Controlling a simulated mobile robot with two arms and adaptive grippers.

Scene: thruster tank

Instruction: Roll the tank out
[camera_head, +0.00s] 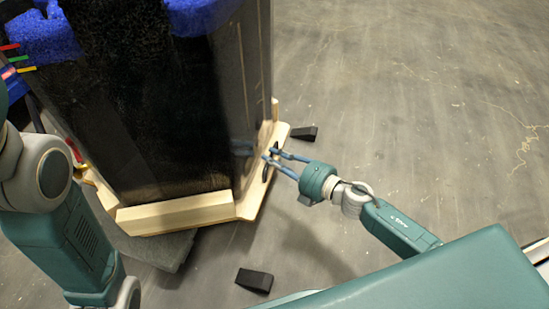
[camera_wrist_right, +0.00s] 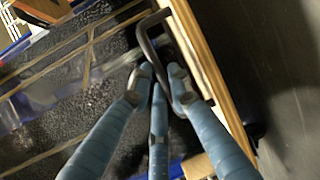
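The tank (camera_head: 150,110) is a tall dark box with rough blue edging on top, standing at the left of the head view on a pale wooden base (camera_head: 175,214). A dark metal handle (camera_wrist_right: 147,38) sticks out from the base's right side. My right gripper (camera_head: 270,156) is at this handle; in the right wrist view its blue fingers (camera_wrist_right: 160,82) converge closely on both sides of the bar and appear shut on it. Contact at the tips is partly hidden. My left arm shows at the left edge, but its gripper is out of view.
A black wedge (camera_head: 254,280) lies on the floor in front of the base, and another black wedge (camera_head: 303,133) lies at its right, both apart from it. A grey slab (camera_head: 160,248) shows under the front of the base. The grey floor (camera_head: 400,90) to the right is clear.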

